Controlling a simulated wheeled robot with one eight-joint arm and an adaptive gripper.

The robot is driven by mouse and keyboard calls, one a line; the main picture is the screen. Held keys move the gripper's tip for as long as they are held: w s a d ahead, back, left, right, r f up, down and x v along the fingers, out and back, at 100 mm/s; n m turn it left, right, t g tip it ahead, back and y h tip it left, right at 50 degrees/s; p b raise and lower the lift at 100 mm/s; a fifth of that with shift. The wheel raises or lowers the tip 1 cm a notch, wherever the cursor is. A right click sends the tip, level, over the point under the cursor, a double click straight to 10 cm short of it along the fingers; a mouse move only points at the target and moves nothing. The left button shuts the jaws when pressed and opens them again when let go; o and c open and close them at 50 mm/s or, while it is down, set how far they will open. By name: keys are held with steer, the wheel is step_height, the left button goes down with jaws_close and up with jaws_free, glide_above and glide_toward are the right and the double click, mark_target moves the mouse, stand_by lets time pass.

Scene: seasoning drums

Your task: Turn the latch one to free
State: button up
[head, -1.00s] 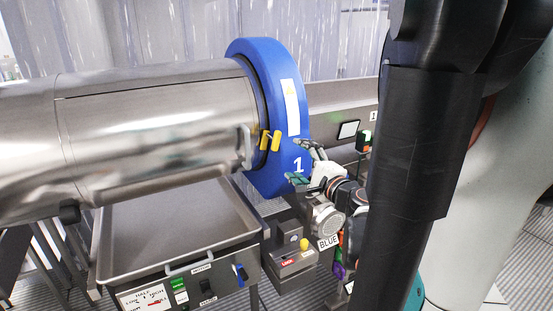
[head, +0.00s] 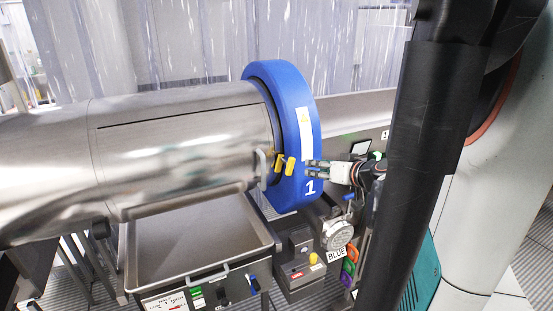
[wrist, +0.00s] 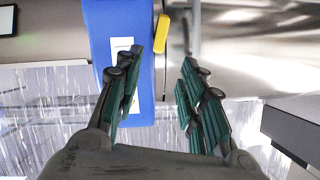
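The latch one shows as yellow handles (head: 290,166) at the rim of the blue drum ring marked 1 (head: 301,130), next to the metal drum's end. In the wrist view, one yellow handle (wrist: 162,34) sticks out beside the blue ring (wrist: 110,22), beyond the fingertips. My gripper (head: 311,169) is to the right of the handles in the head view, pointing at them across the ring. In the wrist view my gripper (wrist: 163,62) is open, with a gap between its green-padded fingers. The fingers hold nothing, and the handle is apart from them.
A metal drum (head: 180,140) lies left of the ring, above a steel tray (head: 130,255). A BLUE label (head: 337,254) and colored scoops hang at lower right. Plastic curtains (head: 170,50) hang behind.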

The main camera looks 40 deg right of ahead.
mark_target(292, 164)
steer(key=x, duration=1.3)
steer(key=shift+w, duration=0.1)
jaws_close()
